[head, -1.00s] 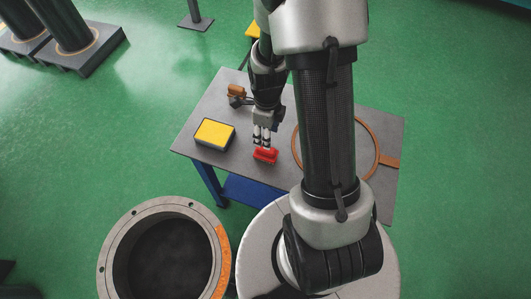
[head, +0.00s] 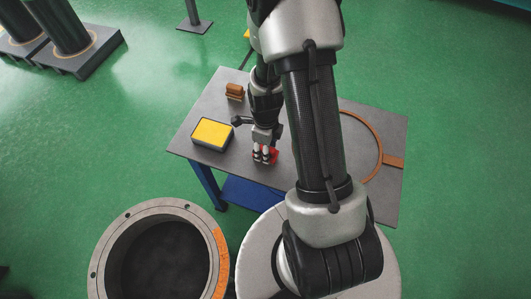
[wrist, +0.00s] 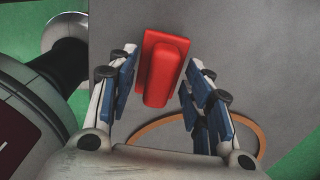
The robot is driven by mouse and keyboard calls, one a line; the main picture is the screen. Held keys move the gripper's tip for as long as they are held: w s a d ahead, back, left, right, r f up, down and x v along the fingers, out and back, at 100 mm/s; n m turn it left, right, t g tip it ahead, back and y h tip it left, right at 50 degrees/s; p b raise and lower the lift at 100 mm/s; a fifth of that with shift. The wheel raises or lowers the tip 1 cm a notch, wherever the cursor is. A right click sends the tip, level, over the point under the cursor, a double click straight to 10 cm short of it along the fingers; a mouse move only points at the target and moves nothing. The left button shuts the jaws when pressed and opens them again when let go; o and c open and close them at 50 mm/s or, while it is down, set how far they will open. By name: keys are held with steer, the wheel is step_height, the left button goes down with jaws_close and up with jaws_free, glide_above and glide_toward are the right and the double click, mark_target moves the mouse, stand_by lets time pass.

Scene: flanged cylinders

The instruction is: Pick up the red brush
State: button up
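The red brush (head: 274,154) lies on the grey table top, mostly hidden behind my fingers in the head view. In the wrist view the red brush (wrist: 164,68) shows whole, with a raised handle block on a wider flat base. My gripper (head: 264,160) points down at it. In the wrist view my gripper (wrist: 165,60) is open, with one blue-padded finger on each side of the brush. Gaps show between the fingers and the brush, so it is not clasped.
The grey table (head: 215,97) also bears a yellow-topped box (head: 212,133), a brown brush-like block (head: 235,91) and a flat orange ring (head: 380,150) to the right. A large flanged cylinder (head: 112,235) stands on the green floor, front left.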

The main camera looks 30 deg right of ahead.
jaws_close()
stand_by(0.4)
steer(key=shift+r, duration=0.1)
step_height(320, 180, up, 20)
steer(key=p, duration=0.6)
steer(key=c, duration=0.7)
jaws_free()
steer(key=c, duration=0.3)
